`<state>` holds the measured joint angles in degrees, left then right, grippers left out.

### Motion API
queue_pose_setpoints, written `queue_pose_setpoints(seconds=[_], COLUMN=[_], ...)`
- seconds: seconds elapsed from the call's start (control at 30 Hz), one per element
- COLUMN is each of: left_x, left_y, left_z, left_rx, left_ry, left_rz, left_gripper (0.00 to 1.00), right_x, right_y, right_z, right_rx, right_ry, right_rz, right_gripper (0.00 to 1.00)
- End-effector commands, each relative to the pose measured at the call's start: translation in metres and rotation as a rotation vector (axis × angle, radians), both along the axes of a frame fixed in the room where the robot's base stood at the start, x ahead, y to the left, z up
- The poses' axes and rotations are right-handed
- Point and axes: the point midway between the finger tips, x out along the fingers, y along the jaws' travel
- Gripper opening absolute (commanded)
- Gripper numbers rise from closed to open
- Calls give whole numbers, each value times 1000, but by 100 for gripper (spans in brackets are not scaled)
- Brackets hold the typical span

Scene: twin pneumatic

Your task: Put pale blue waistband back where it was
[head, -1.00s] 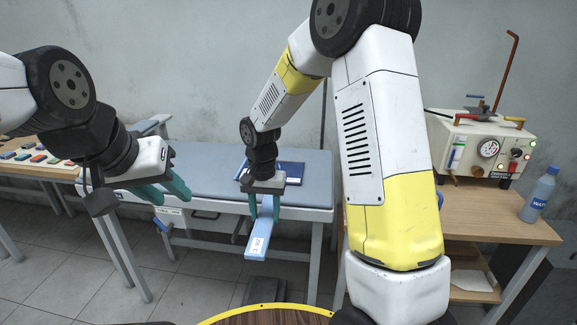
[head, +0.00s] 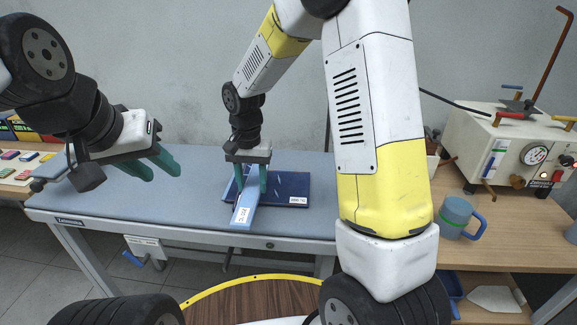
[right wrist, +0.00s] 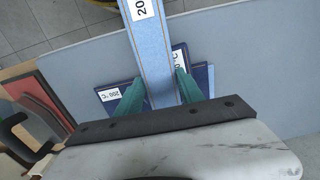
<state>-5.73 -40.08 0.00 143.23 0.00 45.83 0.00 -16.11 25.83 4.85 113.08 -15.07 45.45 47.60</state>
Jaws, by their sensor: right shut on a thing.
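The pale blue waistband (head: 245,208) is a flat strip with a white label. My right gripper (head: 252,190) is shut on it, with a green finger on each side. It also runs between the fingers in the right wrist view (right wrist: 155,55). In the head view it is over the grey-blue table (head: 180,200), its labelled end near the front edge. I cannot tell whether it touches the surface. Dark blue pads (head: 290,187) with white labels lie behind and beside it, partly hidden by the gripper. My left gripper (head: 165,172) is open and empty above the table's left part.
A wooden bench (head: 505,235) at the right holds a gauge machine (head: 520,150) and a blue mug (head: 458,217). Several coloured blocks (head: 20,170) lie on a bench at far left. The table's left part is clear.

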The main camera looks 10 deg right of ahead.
Motion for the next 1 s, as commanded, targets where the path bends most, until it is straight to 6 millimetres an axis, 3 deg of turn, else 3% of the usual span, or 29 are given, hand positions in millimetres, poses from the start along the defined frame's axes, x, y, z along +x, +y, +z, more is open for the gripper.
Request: queue_pose_setpoints(seconds=[0.17,0.4,0.6,0.93,1.0], left_x=[0,0,0,0,0], left_y=[0,0,0,0,0], left_z=[0,0,0,0,0], left_rx=[0,0,0,0,0], left_ry=[-1,0,0,0,0], left_rz=[0,0,0,0,0], left_gripper=[36,36,36,36,36], right_x=[8,31,46,56,55], right_y=[-23,-84,-124,-150,-150], right_z=[-2,-8,-13,-15,-26], right_rx=[0,0,0,0,0], right_ry=[0,0,0,0,5], right_rz=[-7,-8,-4,-3,0], right_gripper=[3,3,3,3,3])
